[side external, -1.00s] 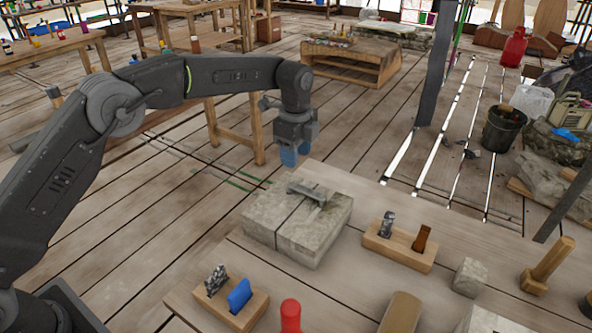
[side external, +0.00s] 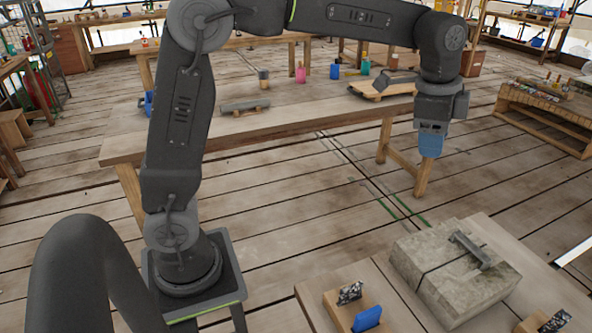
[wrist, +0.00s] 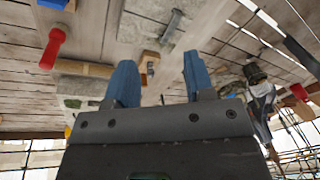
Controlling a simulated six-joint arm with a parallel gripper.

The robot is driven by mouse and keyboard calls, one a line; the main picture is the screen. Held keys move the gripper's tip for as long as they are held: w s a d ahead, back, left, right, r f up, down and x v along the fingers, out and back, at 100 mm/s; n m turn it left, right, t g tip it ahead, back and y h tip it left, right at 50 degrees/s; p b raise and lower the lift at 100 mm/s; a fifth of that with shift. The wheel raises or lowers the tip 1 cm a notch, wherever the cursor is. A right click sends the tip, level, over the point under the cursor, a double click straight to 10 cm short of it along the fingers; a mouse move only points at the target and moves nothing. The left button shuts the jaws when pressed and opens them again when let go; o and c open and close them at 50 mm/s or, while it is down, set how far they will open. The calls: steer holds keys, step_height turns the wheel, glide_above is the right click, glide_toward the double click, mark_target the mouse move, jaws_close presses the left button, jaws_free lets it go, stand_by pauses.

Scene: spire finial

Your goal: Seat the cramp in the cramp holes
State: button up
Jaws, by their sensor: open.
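The cramp (side external: 472,250) is a grey metal bar lying on top of the pale stone block pair (side external: 440,290), near the far end of the seam. It also shows in the wrist view (wrist: 172,26). I cannot tell whether its ends sit in the holes; the holes are not visible. My gripper (side external: 430,155), with blue fingers, hangs above and behind the stones in the side view, well apart from the cramp. In the wrist view my gripper (wrist: 160,75) has its fingers spread with nothing between them.
A wooden holder (side external: 342,316) with a blue piece (side external: 367,319) and a metal piece (side external: 350,292) stands in front of the stones. A red-handled tool (wrist: 53,47) shows in the wrist view. A long workbench (side external: 290,133) stands behind. The air around my gripper is clear.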

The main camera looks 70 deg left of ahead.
steer(key=s+a+f+n+t, duration=0.1)
steer(key=s+n, duration=0.4)
steer(key=s, duration=0.7)
steer(key=s+a+f+n+t, duration=0.2)
steer(key=s+n, duration=0.3)
steer(key=s, duration=0.7)
steer(key=shift+a+f+n, duration=0.4)
steer(key=shift+a+f, duration=0.15)
steer(key=shift+a, duration=0.3)
